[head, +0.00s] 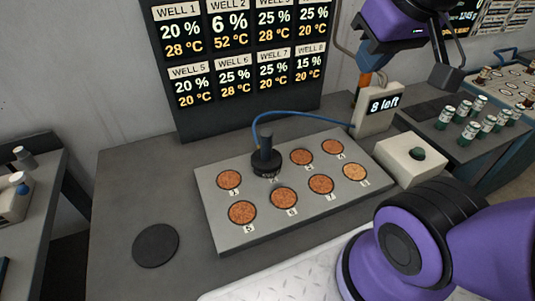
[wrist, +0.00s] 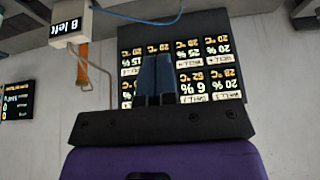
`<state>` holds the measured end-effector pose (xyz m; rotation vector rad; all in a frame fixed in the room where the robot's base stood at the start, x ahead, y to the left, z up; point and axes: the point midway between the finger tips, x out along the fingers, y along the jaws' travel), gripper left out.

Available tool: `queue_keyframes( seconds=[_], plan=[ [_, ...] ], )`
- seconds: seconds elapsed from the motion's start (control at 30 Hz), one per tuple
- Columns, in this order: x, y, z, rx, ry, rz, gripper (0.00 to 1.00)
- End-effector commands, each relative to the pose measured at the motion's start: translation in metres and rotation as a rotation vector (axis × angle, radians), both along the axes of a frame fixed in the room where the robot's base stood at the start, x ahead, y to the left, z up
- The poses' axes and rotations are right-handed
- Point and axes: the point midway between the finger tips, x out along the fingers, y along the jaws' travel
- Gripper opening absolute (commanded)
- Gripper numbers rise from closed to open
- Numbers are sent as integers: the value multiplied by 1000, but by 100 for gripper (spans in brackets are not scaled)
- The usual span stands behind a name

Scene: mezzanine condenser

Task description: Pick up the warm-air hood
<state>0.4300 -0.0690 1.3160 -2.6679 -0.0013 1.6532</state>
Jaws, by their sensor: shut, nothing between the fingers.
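The warm-air hood (head: 265,162) is a black round cap with an upright stem and a blue hose (head: 300,115). It stands upright over a back-row well of the grey plate (head: 225,236), between wells 1 and 3, hiding that well. My gripper (head: 367,61) is at the upper right of the head view, above and well apart from the hood. In the wrist view its blue fingers (wrist: 156,80) are together with nothing held, in front of the display board (wrist: 222,88). The hood is not in the wrist view.
The board (head: 238,60) reads 6 % and 52 °C for well 2. A box reading "8 left" (head: 376,108) and a white block with a dark button (head: 410,160) stand right of the plate. A dark round pad (head: 156,245) lies left, with clear bench around it. Several vials (head: 465,133) stand far right.

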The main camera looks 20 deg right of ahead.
Motion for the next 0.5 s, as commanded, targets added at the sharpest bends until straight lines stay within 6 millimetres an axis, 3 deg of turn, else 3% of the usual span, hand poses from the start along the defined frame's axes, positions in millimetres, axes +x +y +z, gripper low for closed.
queue_keyframes(
  seconds=[0.37,0.4,0.5],
  plan=[
    [0,0,0,0,0,0,0],
    [0,0,0,0,0,0,2],
    [2,0,0,-1,4,3,25]
  ],
)
